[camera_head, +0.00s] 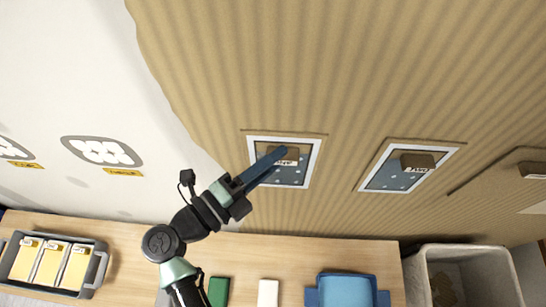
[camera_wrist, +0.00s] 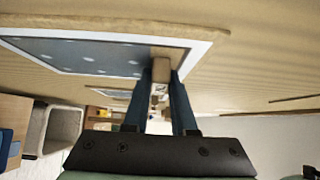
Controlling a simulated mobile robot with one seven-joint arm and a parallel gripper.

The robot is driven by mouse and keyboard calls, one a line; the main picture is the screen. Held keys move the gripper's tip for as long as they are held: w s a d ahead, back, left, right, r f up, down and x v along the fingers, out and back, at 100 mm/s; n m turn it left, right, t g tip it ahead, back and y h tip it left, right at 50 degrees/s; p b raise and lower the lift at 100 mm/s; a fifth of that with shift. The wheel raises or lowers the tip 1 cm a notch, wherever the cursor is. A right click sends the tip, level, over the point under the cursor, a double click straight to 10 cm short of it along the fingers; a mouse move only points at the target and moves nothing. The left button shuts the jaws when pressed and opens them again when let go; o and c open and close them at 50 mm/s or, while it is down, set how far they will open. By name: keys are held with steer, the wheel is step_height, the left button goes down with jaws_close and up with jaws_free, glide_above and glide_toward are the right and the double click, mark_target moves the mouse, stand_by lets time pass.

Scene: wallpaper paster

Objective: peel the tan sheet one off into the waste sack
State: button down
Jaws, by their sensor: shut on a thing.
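My gripper (camera_head: 278,155) is shut on the brown tab (camera_head: 291,157) of the left panel on the ribbed tan wall. In the wrist view the tab (camera_wrist: 161,70) sits between my blue fingers. The left panel (camera_head: 295,174) is dotted blue-grey with a white border and a thin tan edge above it. The tab's label is partly hidden by a finger, and I cannot tell tan sheet one's outline from the panel. A pale open-topped container (camera_head: 416,284) at the lower right has brownish stuff inside; it looks like the waste sack.
A similar panel (camera_head: 381,178) with a brown tab (camera_head: 418,161) is to the right. Another brown tab (camera_head: 533,169) is at the right edge.

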steer(key=shift+s, duration=0.25)
steer(key=shift+s+p, duration=0.75)
steer(key=shift+s, duration=1.3)
steer(key=shift+s, duration=0.3)
steer(key=s+p, duration=0.1)
steer(key=s, duration=0.6)
steer(key=shift+w, duration=0.1)
stand_by(0.7)
